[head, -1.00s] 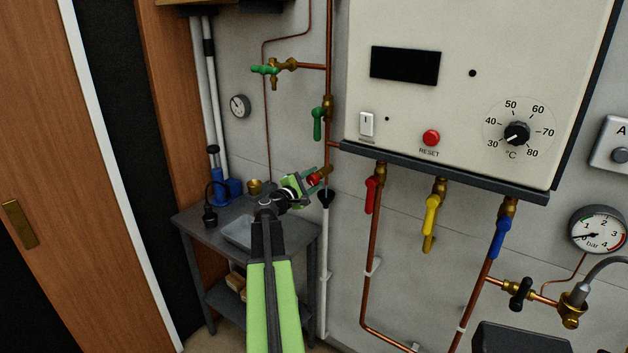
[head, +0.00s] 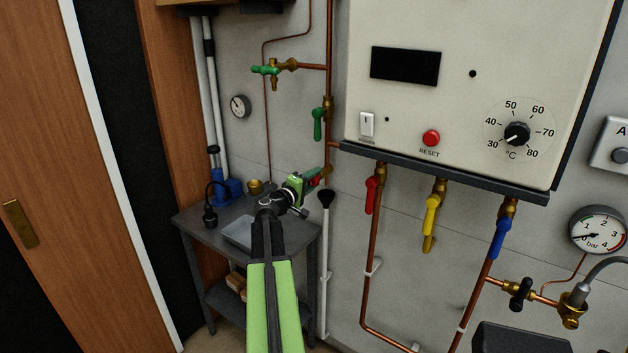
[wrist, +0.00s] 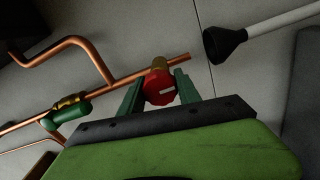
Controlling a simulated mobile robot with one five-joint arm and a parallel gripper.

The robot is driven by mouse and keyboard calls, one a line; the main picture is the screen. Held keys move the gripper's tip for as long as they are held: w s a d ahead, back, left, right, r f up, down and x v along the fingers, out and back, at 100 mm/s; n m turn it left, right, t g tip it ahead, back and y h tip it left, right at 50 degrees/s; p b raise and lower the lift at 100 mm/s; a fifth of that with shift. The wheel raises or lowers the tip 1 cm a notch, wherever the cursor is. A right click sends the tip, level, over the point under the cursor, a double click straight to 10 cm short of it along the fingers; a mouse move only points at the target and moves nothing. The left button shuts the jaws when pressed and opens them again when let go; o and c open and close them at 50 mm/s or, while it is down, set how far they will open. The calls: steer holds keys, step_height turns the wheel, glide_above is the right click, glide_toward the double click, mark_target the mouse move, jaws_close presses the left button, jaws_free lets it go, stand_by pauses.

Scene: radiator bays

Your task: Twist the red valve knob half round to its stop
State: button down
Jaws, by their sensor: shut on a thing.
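The red valve knob (wrist: 159,88) sits on a brass fitting (wrist: 160,63) at a copper pipe in the wrist view. A pale mark lies across its face. My gripper (wrist: 158,93) is shut on the knob, with one green finger on each side of it. In the head view my gripper (head: 318,175) is at the wall pipe, left of and below the boiler's lower edge. Only a sliver of the red knob (head: 312,182) shows there. My gripper's body hides the rest.
A black funnel on a white pipe (head: 325,198) stands just right of my gripper. A green lever (head: 317,124) is above it on the same pipe. A red lever (head: 372,195) hangs to the right. A grey bench (head: 191,221) stands below left.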

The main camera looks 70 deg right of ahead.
steer(key=shift+s, duration=0.1)
stand_by(0.3)
steer(key=c, duration=0.9)
jaws_free()
steer(key=shift+o, duration=0.2)
steer(key=v, duration=1.7)
steer(key=shift+a, duration=0.25)
